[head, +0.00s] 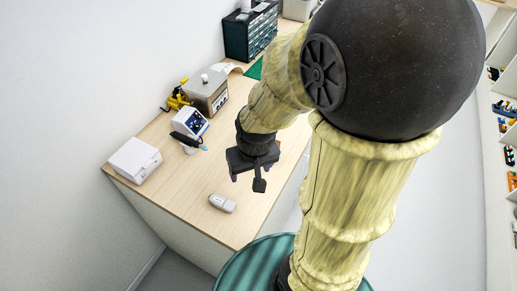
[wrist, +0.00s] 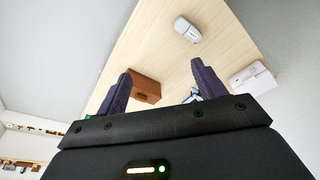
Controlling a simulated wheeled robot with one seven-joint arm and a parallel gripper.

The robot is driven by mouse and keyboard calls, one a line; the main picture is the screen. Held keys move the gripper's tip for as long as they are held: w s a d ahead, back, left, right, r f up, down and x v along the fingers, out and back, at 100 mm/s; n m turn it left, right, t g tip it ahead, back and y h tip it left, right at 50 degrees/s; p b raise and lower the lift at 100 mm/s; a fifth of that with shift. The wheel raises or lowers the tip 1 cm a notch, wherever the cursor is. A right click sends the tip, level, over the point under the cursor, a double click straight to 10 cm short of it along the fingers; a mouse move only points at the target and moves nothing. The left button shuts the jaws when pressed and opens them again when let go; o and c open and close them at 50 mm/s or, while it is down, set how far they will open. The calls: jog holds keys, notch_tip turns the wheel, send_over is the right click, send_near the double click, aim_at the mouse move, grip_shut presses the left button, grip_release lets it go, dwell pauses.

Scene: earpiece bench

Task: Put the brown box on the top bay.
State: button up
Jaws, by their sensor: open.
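A brown box (wrist: 146,88) lies on the wooden bench (wrist: 150,45), beyond my fingers in the wrist view. The left finger in that view covers part of it. In the head view I cannot see the box; my arm and gripper may hide it. My gripper (head: 247,181) is above the bench with its fingers pointing down. In the wrist view my gripper (wrist: 161,68) has its fingers wide apart, with nothing between the tips. I cannot make out which place is the top bay.
A small grey device (head: 222,203) lies near the bench's front edge. A white box (head: 135,160) sits at the left end. A screen device (head: 190,122), a grey metal box (head: 207,92) and a dark drawer cabinet (head: 250,32) line the wall. Shelves (head: 503,105) with small coloured items stand far right.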

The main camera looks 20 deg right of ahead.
jog(key=shift+o, duration=0.7)
jog(key=d+f+m+g+y+b, duration=0.2)
jog(key=d+f+m+g+b, duration=0.1)
jog(key=f+m+b, duration=0.2)
notch_tip(320, 180, down, 4)
jog(key=shift+s+d+r+m+y, duration=0.1)
jog(key=shift+s+d+m+y, duration=0.25)
jog(key=shift+m, duration=0.65)
jog(key=w+d+f+m+t+y+b, duration=0.2)
jog(key=d+f+m+y+b, duration=0.1)
jog(key=m, duration=0.2)
jog(key=w+d+f+m+t+y+b, duration=0.2)
jog(key=d+f+m+y+b, duration=0.1)
jog(key=m, duration=0.1)
jog(key=w+d+f+m+t+y+b, duration=0.2)
jog(key=d+f+m+y+b, duration=0.1)
jog(key=d+m+b, duration=0.1)
jog(key=shift+w+m+t, duration=0.2)
jog(key=shift+m+t, duration=0.1)
jog(key=shift+m, duration=0.5)
jog(key=d+m+t+b, duration=0.3)
jog(key=d+m+t, duration=0.3)
jog(key=d, duration=0.5)
jog(key=shift+w+d+f+t+h, duration=0.25)
jog(key=shift+w+d+t+h, duration=0.1)
jog(key=shift+t, duration=0.75)
jog(key=p+x, duration=0.1)
jog(key=x, duration=1.1)
jog(key=shift+s+a, duration=0.1)
jog(key=shift+f, duration=0.1)
